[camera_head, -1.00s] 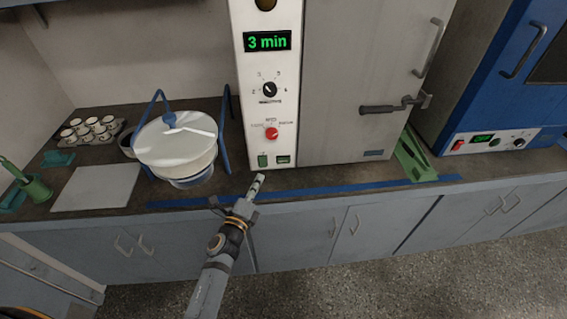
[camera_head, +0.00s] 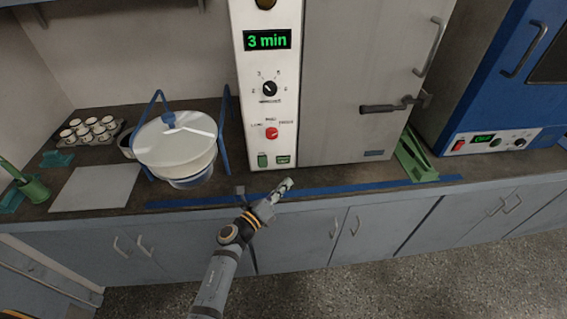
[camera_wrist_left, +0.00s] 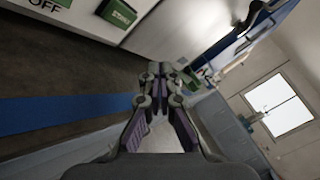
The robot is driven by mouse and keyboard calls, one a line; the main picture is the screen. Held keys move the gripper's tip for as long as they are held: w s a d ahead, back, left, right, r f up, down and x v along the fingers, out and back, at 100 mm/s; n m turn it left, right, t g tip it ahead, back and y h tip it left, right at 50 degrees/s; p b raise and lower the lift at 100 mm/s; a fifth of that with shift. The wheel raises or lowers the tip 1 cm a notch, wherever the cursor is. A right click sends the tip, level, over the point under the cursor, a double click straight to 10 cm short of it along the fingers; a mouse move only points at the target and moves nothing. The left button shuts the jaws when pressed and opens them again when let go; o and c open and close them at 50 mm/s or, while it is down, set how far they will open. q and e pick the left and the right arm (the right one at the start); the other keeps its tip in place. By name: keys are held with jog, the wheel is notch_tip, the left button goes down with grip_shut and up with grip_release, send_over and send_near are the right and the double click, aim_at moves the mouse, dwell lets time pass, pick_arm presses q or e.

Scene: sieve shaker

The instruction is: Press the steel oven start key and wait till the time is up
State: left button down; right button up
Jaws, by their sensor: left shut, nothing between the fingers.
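The steel oven (camera_head: 355,70) stands at the centre of the bench in the head view, its door shut. Its white control panel (camera_head: 263,105) carries a green display (camera_head: 267,39) reading "3 min", a black dial (camera_head: 269,88), a red knob (camera_head: 271,133) and two green keys low down. The right green key (camera_head: 283,160) also shows at the top of the left wrist view (camera_wrist_left: 119,13), with "OFF" lettering on the panel beside the left one (camera_head: 262,161). My left gripper (camera_head: 287,185) is shut and empty, in front of and below the keys, apart from the panel. My right gripper is out of view.
A blue strip (camera_head: 330,190) runs along the bench's front edge. A green rack (camera_head: 415,158) and a blue oven (camera_head: 500,70) stand to the right.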

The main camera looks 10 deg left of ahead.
aim_at(288, 161)
pick_arm(q)
jog(key=shift+w+a+b, duration=0.25)
jog(key=shift+w, duration=0.75)
jog(key=shift+w+a+b, duration=0.3)
jog(key=shift+w, duration=0.75)
jog(key=shift+w+a+b, duration=0.25)
jog(key=shift+w, duration=0.75)
jog(key=shift+w+a, duration=0.1)
jog(key=shift+w, duration=0.3)
jog(key=shift+w+a+b, duration=0.15)
jog(key=shift+w+b, duration=0.15)
jog(key=shift+w, duration=0.15)
jog(key=shift+s+d+p, duration=0.25)
jog(key=shift+s+p, duration=0.15)
jog(key=shift+s, duration=0.5)
